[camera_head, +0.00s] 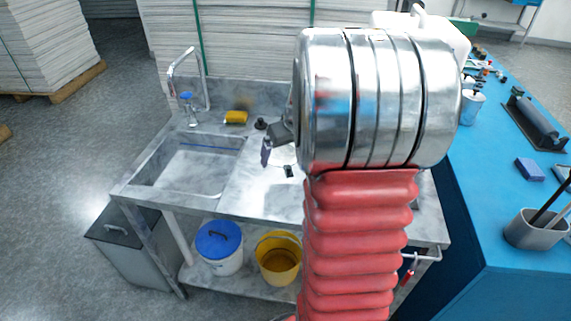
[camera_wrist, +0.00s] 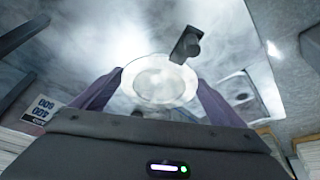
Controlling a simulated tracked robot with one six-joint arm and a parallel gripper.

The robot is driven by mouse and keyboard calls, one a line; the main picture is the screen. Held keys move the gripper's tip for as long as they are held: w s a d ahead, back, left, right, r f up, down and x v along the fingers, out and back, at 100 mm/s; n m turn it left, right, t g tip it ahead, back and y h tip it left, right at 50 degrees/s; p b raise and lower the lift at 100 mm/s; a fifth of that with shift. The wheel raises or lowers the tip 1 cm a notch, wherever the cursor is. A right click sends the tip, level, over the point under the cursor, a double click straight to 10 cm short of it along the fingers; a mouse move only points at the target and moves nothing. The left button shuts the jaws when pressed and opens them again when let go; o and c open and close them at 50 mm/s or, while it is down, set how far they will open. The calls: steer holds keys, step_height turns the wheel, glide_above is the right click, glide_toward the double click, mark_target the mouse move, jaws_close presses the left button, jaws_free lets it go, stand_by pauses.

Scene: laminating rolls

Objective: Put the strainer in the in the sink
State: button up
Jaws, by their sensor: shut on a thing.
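The strainer, a pale round dish (camera_wrist: 160,82), sits between the two purple fingers of my gripper (camera_wrist: 158,92) in the wrist view. The fingers are shut on its sides. A dark stub (camera_wrist: 186,46) shows at its upper right; I cannot tell for sure if it is the handle. In the head view my gripper (camera_head: 268,152) is over the steel counter, right of the sink. The strainer shows there as a pale disc (camera_head: 283,155), partly hidden by my arm. The sink (camera_head: 173,189) is a grey rectangular basin and looks empty.
A curved tap (camera_head: 207,85) stands behind the sink. A yellow sponge (camera_head: 236,117) and a small dark object (camera_head: 261,123) lie on the back edge. A blue-lidded bucket (camera_head: 220,245) and a yellow bucket (camera_head: 279,258) stand below. A blue bench (camera_head: 500,190) is at right.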

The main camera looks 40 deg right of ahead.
steer(key=shift+r, duration=1.45)
steer(key=shift+w+a, duration=0.1)
steer(key=w+a+r, duration=0.2)
steer(key=w+a, duration=0.3)
steer(key=a, duration=0.5)
steer(key=w+a+r, duration=0.2)
steer(key=w+a, duration=0.4)
steer(key=a, duration=0.5)
steer(key=w+a+r, duration=0.2)
steer(key=w+a, duration=0.4)
steer(key=a, duration=0.5)
steer(key=shift+w+r, duration=0.25)
steer(key=shift+s, duration=0.1)
